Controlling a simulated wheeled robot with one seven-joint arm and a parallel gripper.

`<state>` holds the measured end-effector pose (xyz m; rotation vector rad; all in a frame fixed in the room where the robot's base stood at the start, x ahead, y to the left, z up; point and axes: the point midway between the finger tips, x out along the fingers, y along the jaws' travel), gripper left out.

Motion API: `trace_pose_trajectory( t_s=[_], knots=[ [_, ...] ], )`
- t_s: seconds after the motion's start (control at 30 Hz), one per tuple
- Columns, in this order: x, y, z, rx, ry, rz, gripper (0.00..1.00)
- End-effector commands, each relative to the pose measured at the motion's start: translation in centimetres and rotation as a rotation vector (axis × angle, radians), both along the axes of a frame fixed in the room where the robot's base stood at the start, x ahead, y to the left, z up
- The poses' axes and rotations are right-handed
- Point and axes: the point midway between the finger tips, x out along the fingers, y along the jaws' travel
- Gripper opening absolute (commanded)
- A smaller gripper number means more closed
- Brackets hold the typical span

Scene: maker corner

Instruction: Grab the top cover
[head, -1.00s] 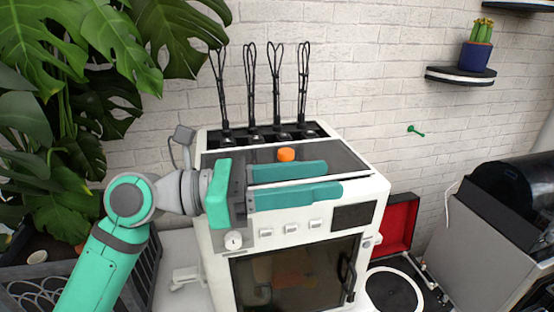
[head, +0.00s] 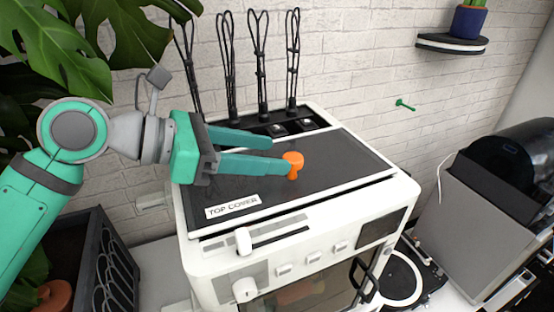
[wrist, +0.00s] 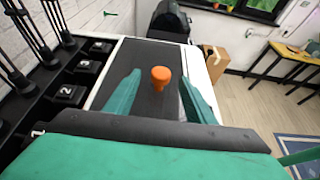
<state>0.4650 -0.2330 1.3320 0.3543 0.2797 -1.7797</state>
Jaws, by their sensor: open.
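The top cover (head: 335,170) is a dark, flat panel on top of a white machine, with a "TOP COVER" label near its front left corner. An orange knob (head: 293,163) stands up from it; it also shows in the wrist view (wrist: 161,77). My gripper (head: 281,156) is open over the cover, its two teal fingers pointing right. In the wrist view the fingers (wrist: 163,96) lie on either side of the knob's line, with the knob near or just beyond their tips. I cannot tell whether either finger touches it.
Several black whisk-like tools (head: 260,65) stand in numbered slots behind the cover. The white machine (head: 310,240) has front buttons and a glass door. A grey machine (head: 475,205) stands at right, a plant (head: 75,50) at left.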

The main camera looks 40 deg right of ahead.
Motion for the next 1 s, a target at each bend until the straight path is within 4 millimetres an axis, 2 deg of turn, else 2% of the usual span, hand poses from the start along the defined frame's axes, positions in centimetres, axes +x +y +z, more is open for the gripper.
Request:
trace_pose_trajectory(
  t_s=[0.2, 0.53, 0.8, 1.0],
  knots=[
    [-0.6, -2.7, -1.3, 0.003, -0.001, 0.002, 0.50],
    [-1.3, -5.2, -2.3, 0.001, 0.001, -0.002, 0.50],
    [-2.0, -8.4, -3.7, 0.000, 0.001, -0.001, 0.50],
    [-2.2, -9.0, -3.9, -0.001, 0.000, 0.000, 0.50]
  ],
)
